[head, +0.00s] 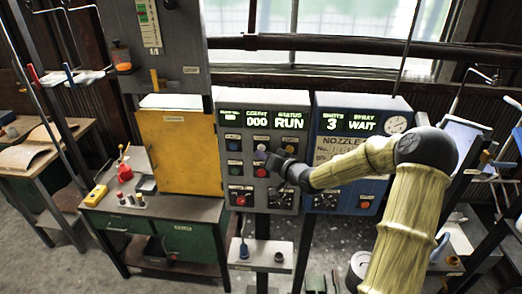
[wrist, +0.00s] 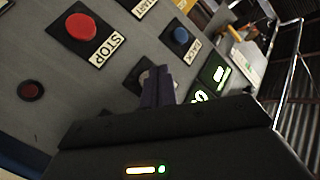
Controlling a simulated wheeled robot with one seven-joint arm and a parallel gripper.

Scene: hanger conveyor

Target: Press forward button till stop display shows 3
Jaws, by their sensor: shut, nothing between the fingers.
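A grey control panel (head: 233,150) stands in the middle of the head view. Its top displays read COUNT 000 and STATUS RUN (head: 291,122). A smaller display at their left (head: 230,116) is too small to read. My gripper (head: 274,160) is shut and empty, at the panel's button rows. In the wrist view the closed fingertips (wrist: 156,74) overlap a pale round button (wrist: 145,78) on a dark plate. Its label is hidden, and I cannot tell whether they touch. A blue button (wrist: 181,36) labelled BACK and a red STOP button (wrist: 81,27) are nearby.
A blue nozzle panel (head: 328,190) to the right reads 3 and WAIT. A yellow cabinet (head: 178,150) on a green bench (head: 185,208) stands left. A small grey pedestal box (head: 261,255) stands below the panel. A dark rail (head: 330,43) crosses behind.

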